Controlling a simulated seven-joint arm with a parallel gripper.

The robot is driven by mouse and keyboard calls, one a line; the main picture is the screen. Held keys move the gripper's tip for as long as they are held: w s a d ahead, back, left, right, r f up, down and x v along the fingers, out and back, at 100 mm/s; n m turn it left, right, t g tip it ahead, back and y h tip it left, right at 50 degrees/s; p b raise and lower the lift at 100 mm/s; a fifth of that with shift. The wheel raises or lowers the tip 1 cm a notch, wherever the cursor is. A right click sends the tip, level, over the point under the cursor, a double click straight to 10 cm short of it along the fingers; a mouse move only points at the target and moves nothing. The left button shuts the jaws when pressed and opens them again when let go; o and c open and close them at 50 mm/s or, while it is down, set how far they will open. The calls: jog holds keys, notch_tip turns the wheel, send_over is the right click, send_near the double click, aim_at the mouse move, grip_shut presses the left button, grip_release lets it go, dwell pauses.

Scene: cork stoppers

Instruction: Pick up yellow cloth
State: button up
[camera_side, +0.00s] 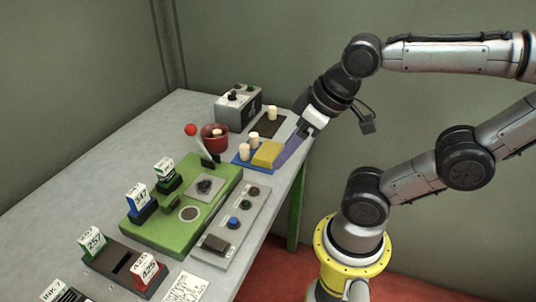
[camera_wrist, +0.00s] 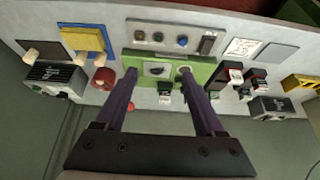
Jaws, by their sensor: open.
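The yellow cloth (camera_side: 268,153) is a folded, block-like pad lying on a blue mat (camera_side: 240,162) near the table's right edge. It also shows at the upper left of the wrist view (camera_wrist: 82,40). My gripper (camera_side: 282,160) is open and empty, its two purple fingers spread apart. In the side view the fingers appear just right of the cloth, above the table edge. In the wrist view my gripper (camera_wrist: 157,74) points toward the green board, with the cloth off to the left and not between the fingers.
Cork stoppers (camera_side: 244,151) stand beside the cloth, and another cork (camera_side: 271,112) stands on a dark mat (camera_side: 265,127). A red bowl (camera_side: 214,143) and grey box (camera_side: 237,109) are behind. A green board (camera_side: 205,205) and grey button panel (camera_side: 240,228) lie in front. The table's far left is clear.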

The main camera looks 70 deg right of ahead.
jog(key=o, duration=0.5)
jog(key=shift+c, duration=0.2)
